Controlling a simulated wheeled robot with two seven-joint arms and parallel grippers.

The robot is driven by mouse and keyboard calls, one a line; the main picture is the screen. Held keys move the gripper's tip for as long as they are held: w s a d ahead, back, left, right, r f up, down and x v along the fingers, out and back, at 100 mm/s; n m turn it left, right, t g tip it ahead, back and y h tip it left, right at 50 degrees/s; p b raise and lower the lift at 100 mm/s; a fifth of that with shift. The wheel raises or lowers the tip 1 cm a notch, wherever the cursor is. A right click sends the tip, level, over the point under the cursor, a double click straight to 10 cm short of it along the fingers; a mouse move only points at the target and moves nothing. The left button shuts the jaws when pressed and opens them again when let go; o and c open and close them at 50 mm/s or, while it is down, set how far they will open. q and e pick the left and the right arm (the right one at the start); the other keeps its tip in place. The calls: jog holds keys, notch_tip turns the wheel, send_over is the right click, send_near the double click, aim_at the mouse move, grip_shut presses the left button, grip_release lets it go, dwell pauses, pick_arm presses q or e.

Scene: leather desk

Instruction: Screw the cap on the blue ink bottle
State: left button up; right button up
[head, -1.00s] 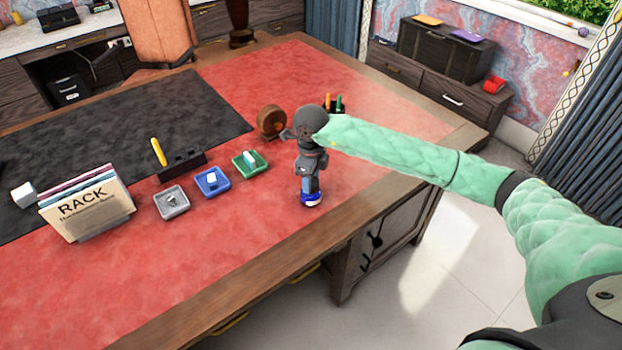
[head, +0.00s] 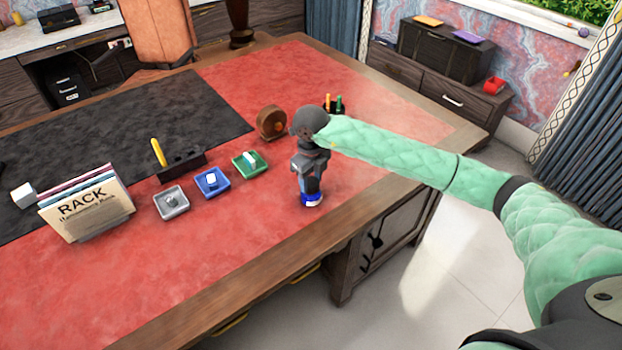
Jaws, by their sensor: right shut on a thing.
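The blue ink bottle (head: 311,199) stands upright on the red leather near the desk's front right edge. Its blue body and a white label patch show below my right gripper. My right gripper (head: 311,188) points straight down over the bottle, with its fingers shut at the bottle's top. The cap is hidden between the fingers, so I cannot see how it sits on the neck. My left gripper is out of view.
Grey (head: 172,215), blue (head: 226,191) and green (head: 262,172) trays with small items stand left of the bottle. A wooden tape-like roll (head: 271,121) and a pen holder (head: 335,108) stand behind. The leather (head: 215,265) in front is clear.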

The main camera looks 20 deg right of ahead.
jog(key=shift+f+m, duration=0.1)
jog(key=shift+m, duration=1.9)
jog(key=shift+m+p, duration=0.3)
jog(key=shift+m, duration=1.6)
jog(key=shift+m, duration=0.3)
jog(key=shift+m+p, duration=0.3)
jog(key=shift+m, duration=1.4)
jog(key=shift+m, duration=0.3)
